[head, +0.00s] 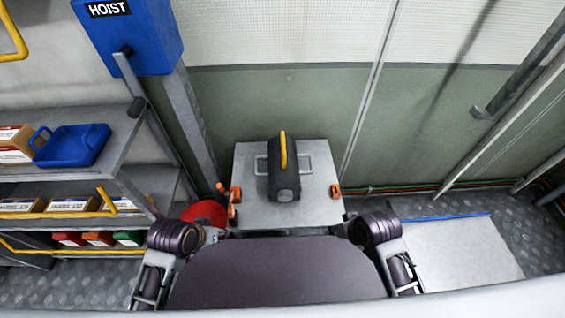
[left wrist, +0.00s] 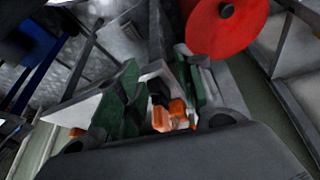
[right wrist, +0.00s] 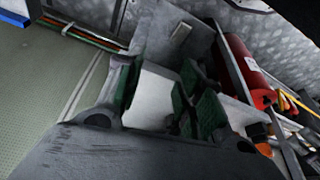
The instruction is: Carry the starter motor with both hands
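The starter motor (head: 285,185) is a dark body with a yellow bar on top and a pale loop handle on each side. It rests on a grey square-topped stand (head: 322,213). My left gripper (head: 215,233) is low at the stand's near left corner, mostly hidden. The left wrist view shows its green-padded fingers (left wrist: 160,90) apart, with orange parts showing between them. My right gripper shows in the right wrist view, its green-padded fingers (right wrist: 160,95) apart with only a pale surface between. In the head view the right fingers are hidden. Neither gripper touches the motor.
Orange fittings (head: 336,190) sit at the stand's sides. A red round object (head: 204,212) is close to my left gripper. Shelves (head: 85,171) with bins stand left, beside a blue hoist box (head: 130,40). A wall stands behind. A pale panel (head: 455,252) lies on the floor at right.

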